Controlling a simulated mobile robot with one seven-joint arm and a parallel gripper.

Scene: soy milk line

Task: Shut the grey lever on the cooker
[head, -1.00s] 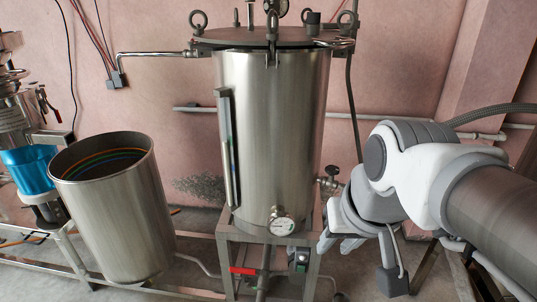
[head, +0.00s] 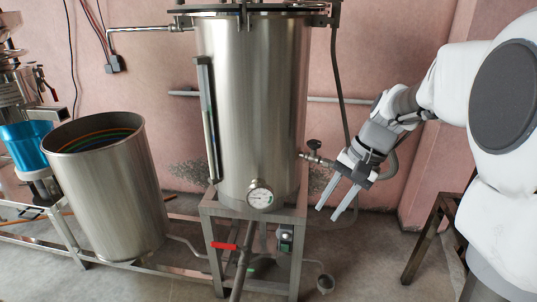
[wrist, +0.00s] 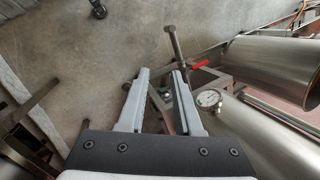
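The cooker (head: 255,100) is a tall steel cylinder on a steel stand. A small valve (head: 315,157) with a dark handle sticks out of its lower right side. A red lever (head: 224,246) sits on the pipework below; it also shows in the wrist view (wrist: 200,64). I cannot clearly pick out a grey lever. My gripper (head: 329,213) is open and empty, right of the cooker's stand, its fingers pointing down and left. In the wrist view the open fingers (wrist: 161,75) are apart, with part of the stand behind them.
A dial gauge (head: 260,196) is on the cooker's lower front, with a small switch box (head: 286,239) below. An open steel drum (head: 112,190) stands at left. A drain pipe (head: 241,268) slopes down in front of the stand.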

